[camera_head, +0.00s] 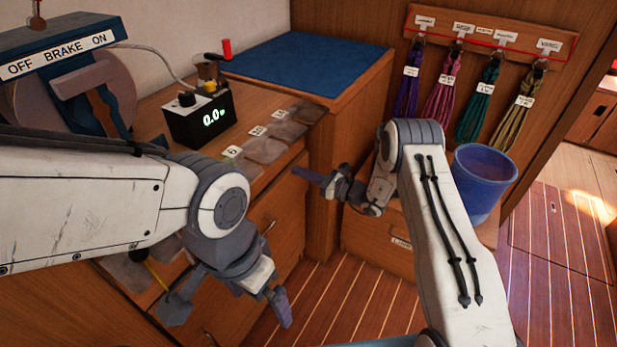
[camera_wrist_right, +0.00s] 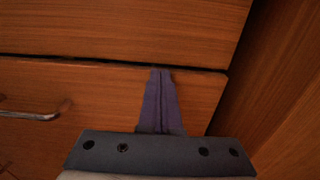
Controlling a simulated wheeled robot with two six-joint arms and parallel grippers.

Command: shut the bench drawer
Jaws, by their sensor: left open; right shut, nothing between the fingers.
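The bench drawer's wooden front (camera_head: 278,212) is below the worktop in the head view, with a metal handle near my left arm. The right wrist view shows a drawer front (camera_wrist_right: 85,95) with a metal handle (camera_wrist_right: 30,115) at left and a dark gap along its top edge. My right gripper (camera_head: 308,175) is shut and empty; its fingers (camera_wrist_right: 158,75) overlap the front's upper right part. Contact cannot be told. My left gripper (camera_head: 232,312) is open and empty, low before the bench front, hiding part of it.
A blue-topped cabinet (camera_head: 310,62) stands right of the bench. A blue bucket (camera_head: 483,180) sits on a low locker (camera_head: 375,240). Coiled lines (camera_head: 443,100) hang from a labelled rack. A scale (camera_head: 198,118) and a brake unit (camera_head: 70,85) are on the bench. The striped floor (camera_head: 340,300) is clear.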

